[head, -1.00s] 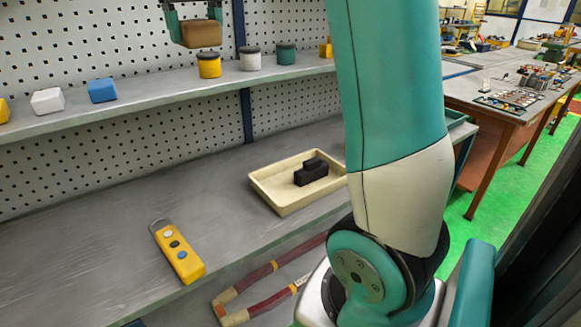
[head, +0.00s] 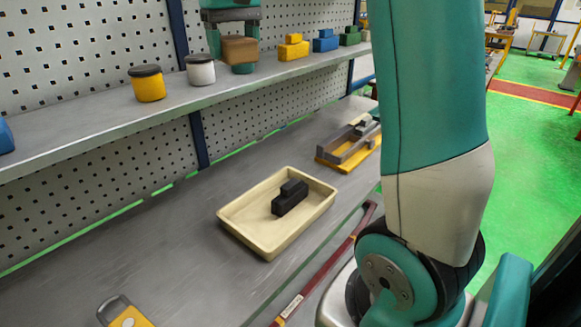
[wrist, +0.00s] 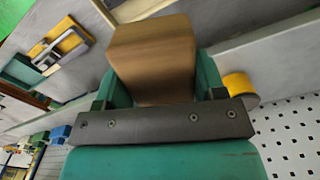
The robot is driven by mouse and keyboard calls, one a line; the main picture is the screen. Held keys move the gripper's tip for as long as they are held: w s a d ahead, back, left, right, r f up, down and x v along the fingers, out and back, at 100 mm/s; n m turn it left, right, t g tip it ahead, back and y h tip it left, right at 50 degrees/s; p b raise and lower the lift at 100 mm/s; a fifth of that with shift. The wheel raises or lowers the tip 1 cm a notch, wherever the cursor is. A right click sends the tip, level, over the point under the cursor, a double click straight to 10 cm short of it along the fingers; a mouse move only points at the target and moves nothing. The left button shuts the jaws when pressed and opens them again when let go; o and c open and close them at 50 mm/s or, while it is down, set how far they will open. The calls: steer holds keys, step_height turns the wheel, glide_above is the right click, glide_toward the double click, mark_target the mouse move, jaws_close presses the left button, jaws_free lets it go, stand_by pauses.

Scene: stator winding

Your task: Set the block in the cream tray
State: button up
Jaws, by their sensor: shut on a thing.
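A brown block (head: 239,50) is held in my gripper (head: 238,38), up at the height of the shelf. In the wrist view the block (wrist: 153,58) sits between the two green fingers. The cream tray (head: 244,237) lies on the grey bench below the shelf, lower than my gripper and apart from it. A black stepped piece (head: 290,198) lies inside the tray, with bare tray floor around it.
On the shelf (head: 110,115) stand a yellow jar (head: 147,84), a white jar (head: 200,70) and yellow, blue and green stepped pieces. A yellow-based fixture (head: 345,150) lies behind the tray.

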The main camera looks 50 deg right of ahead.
step_height(320, 180, down, 12)
steer(key=n+b, duration=0.1)
steer(key=b, duration=0.2)
steer(key=n+b, duration=0.2)
steer(key=b, duration=0.1)
glide_above(258, 231)
step_height(258, 231, down, 29)
steer(key=shift+r, duration=0.1)
steer(key=shift+f+p, duration=0.4)
steer(key=shift+f, duration=1.85)
steer(key=shift+f, duration=0.15)
steer(key=o, duration=0.8)
steer(key=shift+c, duration=0.2)
